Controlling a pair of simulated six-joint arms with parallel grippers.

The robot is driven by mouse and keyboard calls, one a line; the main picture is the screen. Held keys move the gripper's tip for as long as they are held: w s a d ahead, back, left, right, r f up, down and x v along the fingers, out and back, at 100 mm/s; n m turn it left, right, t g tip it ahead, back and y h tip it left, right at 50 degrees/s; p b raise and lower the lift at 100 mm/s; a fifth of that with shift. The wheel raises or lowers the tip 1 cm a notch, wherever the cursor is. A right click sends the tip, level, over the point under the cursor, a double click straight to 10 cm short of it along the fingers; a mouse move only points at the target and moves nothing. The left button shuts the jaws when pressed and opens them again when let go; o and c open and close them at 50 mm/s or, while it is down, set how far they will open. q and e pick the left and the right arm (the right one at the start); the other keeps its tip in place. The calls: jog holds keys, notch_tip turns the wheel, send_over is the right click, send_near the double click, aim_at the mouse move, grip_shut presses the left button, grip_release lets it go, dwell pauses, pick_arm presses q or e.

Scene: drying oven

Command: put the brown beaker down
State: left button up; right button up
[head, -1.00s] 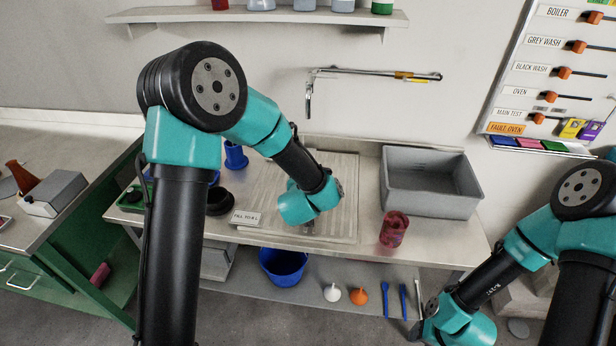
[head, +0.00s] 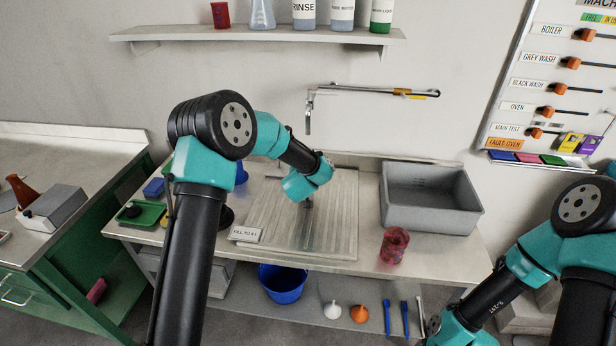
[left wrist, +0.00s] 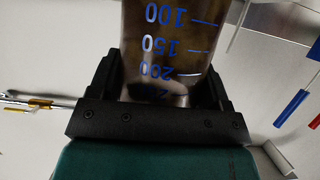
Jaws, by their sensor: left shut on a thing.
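The brown beaker (left wrist: 170,45) is a clear glass vessel with brown contents and blue volume marks, close up in the left wrist view. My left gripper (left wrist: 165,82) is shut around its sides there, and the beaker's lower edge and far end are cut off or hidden. In the head view my left arm reaches over the ribbed draining board (head: 265,215), and its teal wrist hides the beaker and most of the gripper. My right arm comes in at the lower right of the head view; its gripper is out of the picture.
A grey sink basin (head: 430,215) stands right of the draining board. A fill label (head: 247,234) lies at the board's front left corner. A tap (head: 309,118) sticks out from the wall above.

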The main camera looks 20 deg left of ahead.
pick_arm(q)
jog(key=shift+w+a, duration=0.1)
jog(key=shift+w, duration=0.2)
jog(key=shift+w+f, duration=0.1)
jog(key=shift+f, duration=1.7)
jog(key=shift+f, duration=0.1)
jog(key=o, duration=0.9)
